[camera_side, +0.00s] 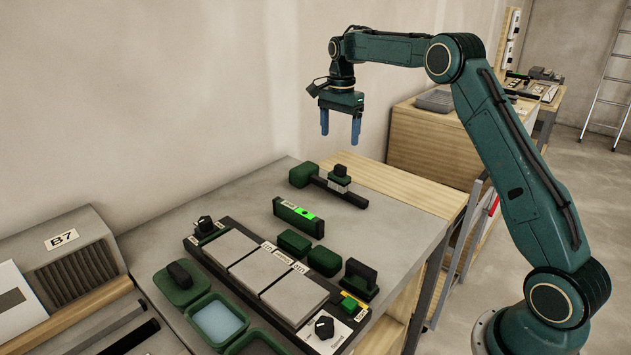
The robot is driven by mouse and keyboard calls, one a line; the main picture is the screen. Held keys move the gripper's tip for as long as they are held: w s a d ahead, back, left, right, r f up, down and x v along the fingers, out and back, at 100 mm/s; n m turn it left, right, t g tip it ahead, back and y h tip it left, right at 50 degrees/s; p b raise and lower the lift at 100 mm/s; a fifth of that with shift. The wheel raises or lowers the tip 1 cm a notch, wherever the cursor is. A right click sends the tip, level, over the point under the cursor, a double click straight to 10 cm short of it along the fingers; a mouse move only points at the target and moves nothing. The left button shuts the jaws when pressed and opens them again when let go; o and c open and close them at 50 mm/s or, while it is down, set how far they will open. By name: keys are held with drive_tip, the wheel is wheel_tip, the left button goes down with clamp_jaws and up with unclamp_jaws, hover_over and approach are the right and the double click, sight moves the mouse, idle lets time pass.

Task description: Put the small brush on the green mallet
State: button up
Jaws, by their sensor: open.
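The green mallet (303,174) lies at the back of the grey worktop, its dark handle pointing right and toward the front. A small black-topped piece with a pale band (340,175), which looks like the small brush, stands upright on or against the mallet's handle. From this angle I cannot fully tell whether it touches only the handle. My gripper (340,132) is open and empty, with its blue fingers pointing down. It hangs above the mallet and the brush, clear of both.
A green level (299,216) lies in front of the mallet. Green blocks (294,242), a black-handled tool (361,278) and a tile board (228,248) stand nearer. Green trays (218,322) are at the front left. Worktop right of the level is clear.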

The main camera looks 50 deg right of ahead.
idle(0.4)
drive_tip(key=s+a+r+n+t, duration=0.1)
drive_tip(key=s+a+r+n, duration=0.3)
drive_tip(key=s+a+r, duration=0.3)
drive_tip(key=s+a+r+n+t, duration=0.2)
drive_tip(key=s+a+r+n, duration=0.35)
drive_tip(key=s, duration=0.35)
drive_tip(key=s+a+f+n+t, duration=0.1)
drive_tip(key=s+a+f+n, duration=0.1)
drive_tip(key=s, duration=0.5)
drive_tip(key=s+a+f+n, duration=0.2)
drive_tip(key=s+n, duration=0.1)
drive_tip(key=s, duration=0.3)
drive_tip(key=s+a+f+n+t, duration=0.1)
drive_tip(key=s+a+f+n, duration=0.1)
drive_tip(key=s, duration=0.5)
drive_tip(key=shift+s+a+f+n+t, duration=0.3)
drive_tip(key=shift+a+f+n, duration=0.1)
drive_tip(key=shift+a+n, duration=0.3)
